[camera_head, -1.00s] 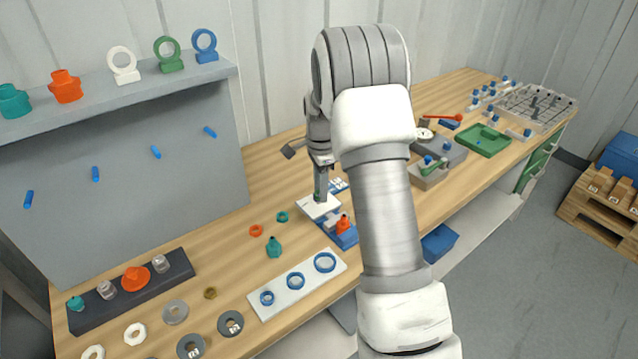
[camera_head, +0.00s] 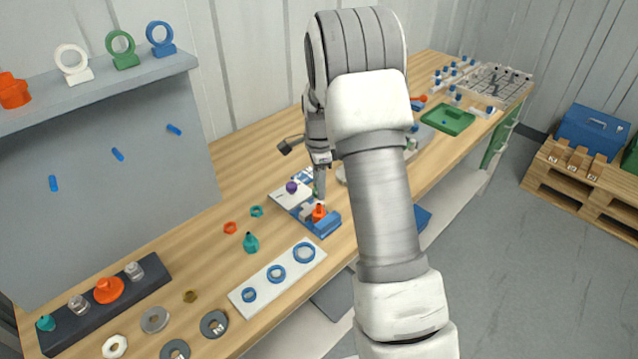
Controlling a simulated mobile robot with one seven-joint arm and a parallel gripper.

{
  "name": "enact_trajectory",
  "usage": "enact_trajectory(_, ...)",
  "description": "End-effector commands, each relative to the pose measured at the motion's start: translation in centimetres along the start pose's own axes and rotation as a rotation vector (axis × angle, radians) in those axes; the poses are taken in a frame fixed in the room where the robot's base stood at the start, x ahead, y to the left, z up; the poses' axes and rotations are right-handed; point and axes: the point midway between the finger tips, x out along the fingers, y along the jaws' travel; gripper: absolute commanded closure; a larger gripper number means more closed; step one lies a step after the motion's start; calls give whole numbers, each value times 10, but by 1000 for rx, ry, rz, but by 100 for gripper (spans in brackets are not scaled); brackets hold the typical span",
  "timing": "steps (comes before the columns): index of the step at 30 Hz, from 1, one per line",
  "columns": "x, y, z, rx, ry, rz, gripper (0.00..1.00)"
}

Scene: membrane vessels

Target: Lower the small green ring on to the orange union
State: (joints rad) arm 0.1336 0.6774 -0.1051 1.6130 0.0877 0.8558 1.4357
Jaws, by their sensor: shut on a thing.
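The orange union (camera_head: 319,213) stands upright on a blue-and-white fixture (camera_head: 325,228) on the bench. My gripper (camera_head: 318,191) points down, close above and slightly behind the union in the picture. A sliver of green shows at its fingertips, and the jaws are shut on what appears to be the small green ring (camera_head: 315,192). The ring is mostly hidden by the fingers, so its shape and tilt cannot be told. A gap between ring and union cannot be judged from this view.
A purple knob (camera_head: 292,187) stands on the fixture's pale plate, left of my gripper. A white plate with blue rings (camera_head: 278,275) lies in front.

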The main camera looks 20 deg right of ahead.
Motion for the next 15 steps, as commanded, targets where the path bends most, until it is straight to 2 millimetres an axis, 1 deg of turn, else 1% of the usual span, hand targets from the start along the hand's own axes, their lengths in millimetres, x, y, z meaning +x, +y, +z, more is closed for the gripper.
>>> enact_trajectory(1, 6, 0, 0, 0, 0, 1, 100)
enact_trajectory(15, 39, 0, 0, 0, 0, 1, 100)
